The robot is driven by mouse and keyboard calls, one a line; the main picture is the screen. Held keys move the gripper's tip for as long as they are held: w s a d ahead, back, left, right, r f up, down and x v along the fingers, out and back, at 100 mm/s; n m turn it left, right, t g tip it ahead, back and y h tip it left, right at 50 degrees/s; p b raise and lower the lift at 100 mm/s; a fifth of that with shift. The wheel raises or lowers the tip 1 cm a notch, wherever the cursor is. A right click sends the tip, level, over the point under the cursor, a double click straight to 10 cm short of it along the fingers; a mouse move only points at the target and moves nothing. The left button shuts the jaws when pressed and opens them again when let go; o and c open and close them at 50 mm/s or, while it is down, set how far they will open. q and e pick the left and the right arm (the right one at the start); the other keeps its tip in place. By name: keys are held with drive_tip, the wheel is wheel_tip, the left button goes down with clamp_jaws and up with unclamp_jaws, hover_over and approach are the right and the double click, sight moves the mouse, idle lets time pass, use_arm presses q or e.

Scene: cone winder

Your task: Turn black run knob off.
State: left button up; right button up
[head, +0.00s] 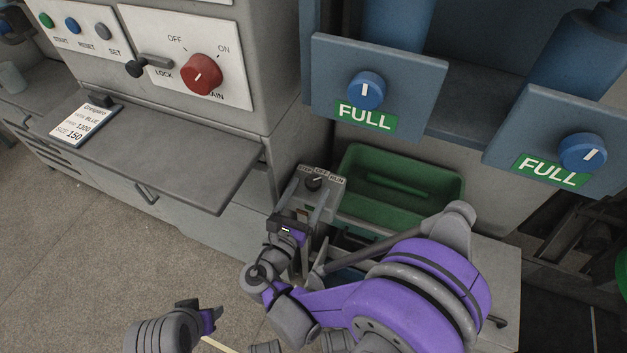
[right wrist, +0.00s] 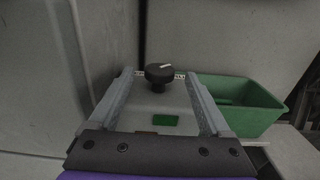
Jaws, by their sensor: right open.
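The black run knob (head: 314,183) sits on the sloped top of a small grey control box (head: 326,202) with a printed label strip around it. In the right wrist view the knob (right wrist: 159,72) has a white pointer mark slanting up to the right. My right gripper (head: 307,204) is open and empty. Its two fingers reach over the box, one on each side of the knob, with a gap to it on both sides.
A green bin (head: 400,188) stands right beside the box. A grey shelf (head: 165,160) with a card (head: 86,124) juts out at left, below a panel with a red main knob (head: 201,75). Blue plates with blue knobs (head: 366,90) hang above right.

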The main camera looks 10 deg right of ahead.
sight(310, 188)
drive_tip(key=shift+x, duration=1.85)
clamp_jaws()
